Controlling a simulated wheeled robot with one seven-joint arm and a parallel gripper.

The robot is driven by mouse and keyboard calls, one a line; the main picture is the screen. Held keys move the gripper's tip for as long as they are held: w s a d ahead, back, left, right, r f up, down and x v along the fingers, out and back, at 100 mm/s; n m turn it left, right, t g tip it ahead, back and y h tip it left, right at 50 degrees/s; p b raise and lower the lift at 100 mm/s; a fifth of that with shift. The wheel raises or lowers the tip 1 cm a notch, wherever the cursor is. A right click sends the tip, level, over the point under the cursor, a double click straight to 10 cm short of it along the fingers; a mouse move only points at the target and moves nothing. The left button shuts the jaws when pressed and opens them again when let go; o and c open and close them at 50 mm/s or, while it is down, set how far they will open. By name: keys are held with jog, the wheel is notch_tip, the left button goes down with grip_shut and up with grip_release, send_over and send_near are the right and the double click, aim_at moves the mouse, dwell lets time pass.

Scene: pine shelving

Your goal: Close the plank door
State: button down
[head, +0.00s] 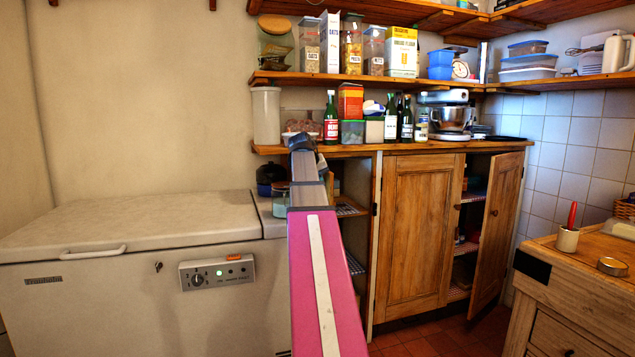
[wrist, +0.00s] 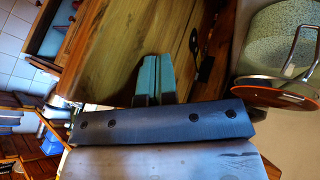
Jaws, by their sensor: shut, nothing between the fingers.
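In the head view, the right wooden door (head: 497,228) of the cabinet stands open, swung outward, with shelves showing behind its left edge. The panelled door beside it (head: 418,235) looks shut. My gripper (wrist: 152,82) shows teal fingers, shut and empty, in the wrist view. The fingers point toward a wooden plank surface (wrist: 125,45) with a dark knob and a black metal fitting (wrist: 205,60). I cannot tell whether they touch it, or which door this surface is. In the head view my arm reaches toward the open bay left of the panelled door; the fingertips are not clear there.
A white chest freezer (head: 130,255) stands left. Bottles and a mixer (head: 452,118) stand on the counter above. A wooden block table (head: 580,285) stands at right, near the open door.

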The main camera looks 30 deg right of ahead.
jog(key=w+d+n+t+y, duration=0.1)
jog(key=d+n+t+y, duration=0.3)
jog(key=d, duration=0.8)
jog(key=w+d+n+t+y, duration=0.1)
jog(key=w+d+n, duration=0.1)
jog(key=d+n, duration=0.75)
jog(key=w+d+n+y, duration=0.1)
jog(key=w+d+y, duration=0.1)
jog(key=w+d, duration=0.5)
jog(key=shift+w+d+y, duration=0.3)
jog(key=shift+w+d, duration=0.1)
jog(key=shift+d, duration=1.1)
